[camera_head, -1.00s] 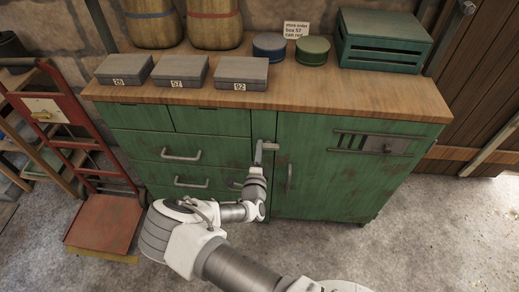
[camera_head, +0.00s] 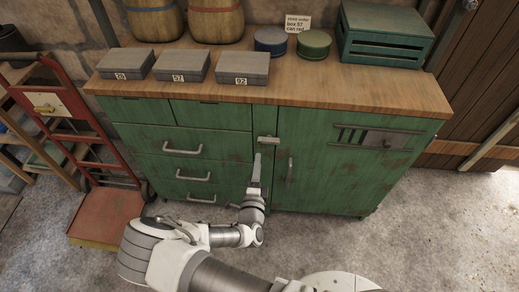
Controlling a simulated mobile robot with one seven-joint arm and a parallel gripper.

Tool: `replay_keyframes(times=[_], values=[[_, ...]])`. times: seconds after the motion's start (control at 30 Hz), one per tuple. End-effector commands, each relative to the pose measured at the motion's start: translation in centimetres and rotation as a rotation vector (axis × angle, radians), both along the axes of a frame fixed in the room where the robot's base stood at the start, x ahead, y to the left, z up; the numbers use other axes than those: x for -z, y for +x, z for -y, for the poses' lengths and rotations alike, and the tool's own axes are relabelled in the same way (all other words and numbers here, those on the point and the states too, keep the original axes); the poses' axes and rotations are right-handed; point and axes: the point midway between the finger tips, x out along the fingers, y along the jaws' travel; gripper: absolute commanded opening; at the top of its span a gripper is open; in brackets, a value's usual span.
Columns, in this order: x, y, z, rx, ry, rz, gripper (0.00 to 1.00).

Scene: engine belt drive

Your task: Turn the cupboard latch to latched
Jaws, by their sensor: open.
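The cupboard latch (camera_head: 267,140) is a small pale grey bar at the upper left edge of the green cupboard door (camera_head: 335,180). It lies roughly level across the gap between door and drawers. My gripper (camera_head: 257,157) is just below the latch and points up toward it. Its jaws are open, seen nearly edge-on, with nothing visible between them. A small gap appears between the fingertips and the latch; depth is hard to judge. The door looks closed, with its upright handle (camera_head: 290,170) right of my gripper.
Drawers with handles (camera_head: 183,150) are left of my gripper. The wooden worktop (camera_head: 300,90) overhangs the latch and holds grey boxes (camera_head: 181,66), cans (camera_head: 313,44) and a green crate (camera_head: 385,35). A red hand truck (camera_head: 105,215) stands at left. The floor at right is clear.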

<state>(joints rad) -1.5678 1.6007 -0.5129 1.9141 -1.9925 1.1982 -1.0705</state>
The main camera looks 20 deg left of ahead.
Motion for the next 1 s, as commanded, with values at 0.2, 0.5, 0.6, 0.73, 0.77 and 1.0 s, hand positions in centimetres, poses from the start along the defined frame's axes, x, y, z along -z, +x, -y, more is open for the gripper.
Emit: replay_keyframes(times=[0.2, 0.5, 0.6, 0.73, 0.77, 1.0], values=[[-0.1, -4.9, 1.1, -0.002, 0.0, -0.002, 0.51], [0.0, -7.8, 1.8, -0.001, 0.0, 0.001, 0.51], [0.0, -7.9, 1.9, 0.0, 0.0, 0.001, 0.51], [0.0, -7.9, 1.9, 0.0, 0.0, 0.001, 0.51], [0.0, -7.9, 1.9, 0.0, 0.001, 0.001, 0.51], [0.0, -7.9, 1.9, 0.0, 0.001, 0.0, 0.51]])
